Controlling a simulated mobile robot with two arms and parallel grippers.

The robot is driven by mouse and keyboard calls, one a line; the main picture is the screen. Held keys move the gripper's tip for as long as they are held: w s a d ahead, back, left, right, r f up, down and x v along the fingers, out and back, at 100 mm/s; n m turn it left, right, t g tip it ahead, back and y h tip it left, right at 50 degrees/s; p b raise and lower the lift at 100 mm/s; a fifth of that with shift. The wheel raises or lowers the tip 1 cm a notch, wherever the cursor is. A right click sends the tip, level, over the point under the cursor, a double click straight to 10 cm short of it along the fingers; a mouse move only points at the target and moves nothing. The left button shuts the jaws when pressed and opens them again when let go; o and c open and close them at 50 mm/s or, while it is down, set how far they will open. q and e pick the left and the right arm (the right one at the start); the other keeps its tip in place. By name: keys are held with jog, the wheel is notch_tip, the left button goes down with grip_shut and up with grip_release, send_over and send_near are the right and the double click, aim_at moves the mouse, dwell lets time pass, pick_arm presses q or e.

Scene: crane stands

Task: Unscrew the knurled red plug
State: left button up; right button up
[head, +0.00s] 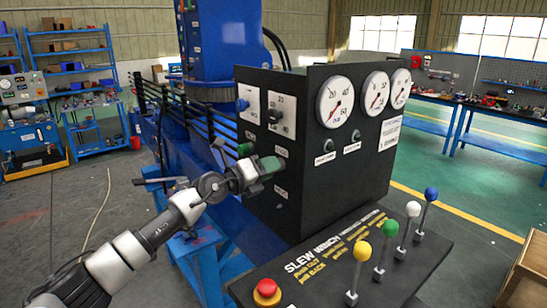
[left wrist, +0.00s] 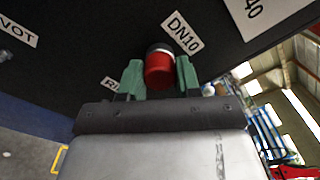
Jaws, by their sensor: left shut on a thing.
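The red plug (left wrist: 159,74) shows in the left wrist view as a red cylinder with a dark collar at the black panel, beside a DN10 label (left wrist: 182,32). My left gripper (head: 258,160) reaches the side face of the black control cabinet (head: 330,185). Its green finger pads stand on both sides of the plug, shut on it. In the head view the gripper hides the plug. Its knurling is too small to make out. My right gripper is in neither view.
Levers with coloured knobs (head: 362,250) and a red push button (head: 267,291) stand on the console in front of the cabinet. A blue knob (head: 243,104) sits on the cabinet side above the gripper.

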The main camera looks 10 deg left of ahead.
pick_arm(q)
jog(key=shift+f, duration=0.15)
jog(key=shift+n+p, duration=0.55)
jog(key=shift+n, duration=2.15)
jog(key=n, duration=0.4)
jog(key=shift+n, duration=0.4)
